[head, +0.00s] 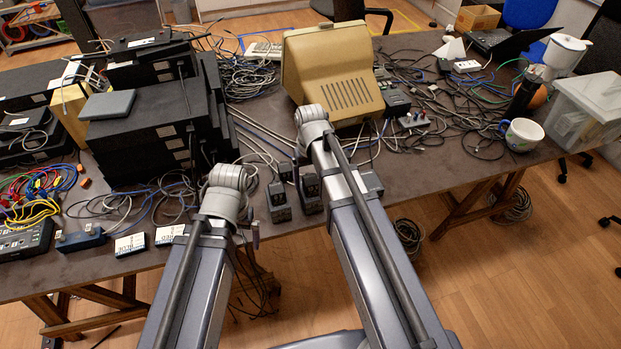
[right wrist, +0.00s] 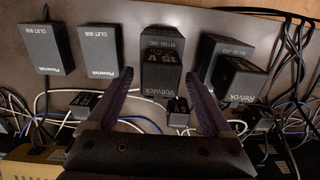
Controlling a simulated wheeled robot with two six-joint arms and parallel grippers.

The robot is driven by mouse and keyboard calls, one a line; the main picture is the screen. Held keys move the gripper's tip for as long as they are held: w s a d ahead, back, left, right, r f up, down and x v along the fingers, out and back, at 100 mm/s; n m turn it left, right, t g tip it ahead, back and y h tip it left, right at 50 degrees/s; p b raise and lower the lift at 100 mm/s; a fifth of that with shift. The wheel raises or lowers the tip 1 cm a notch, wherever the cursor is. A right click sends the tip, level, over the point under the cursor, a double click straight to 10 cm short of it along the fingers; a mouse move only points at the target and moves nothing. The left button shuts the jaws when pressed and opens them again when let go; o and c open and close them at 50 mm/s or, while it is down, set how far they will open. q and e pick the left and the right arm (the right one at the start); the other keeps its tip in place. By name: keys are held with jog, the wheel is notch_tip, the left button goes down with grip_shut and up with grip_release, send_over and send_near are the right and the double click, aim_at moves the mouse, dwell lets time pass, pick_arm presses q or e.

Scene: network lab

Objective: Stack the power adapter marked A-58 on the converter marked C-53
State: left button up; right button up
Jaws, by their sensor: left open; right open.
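No A-58 or C-53 mark is legible, so I cannot tell which block is the power adapter or the converter. In the right wrist view, my right gripper (right wrist: 162,98) is open, its dark purple fingers apart around the near end of a black Voltwick block (right wrist: 160,75). I cannot tell whether they touch it. To its right stands a black Relvok block (right wrist: 236,78). In the head view, dark blocks (head: 278,196) stand near the front edge between my arms. My left gripper (head: 255,232) is mostly hidden behind my left arm; only a sliver shows.
Cables and small dark plugs (right wrist: 178,112) lie close to my right fingers. A beige computer (head: 330,72) stands behind, a stack of black boxes (head: 150,140) at left, a mug (head: 521,135) at right.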

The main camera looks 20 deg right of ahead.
aim_at(311, 179)
notch_tip(311, 179, up, 12)
jog(key=p, duration=1.2)
jog(key=shift+r, duration=0.15)
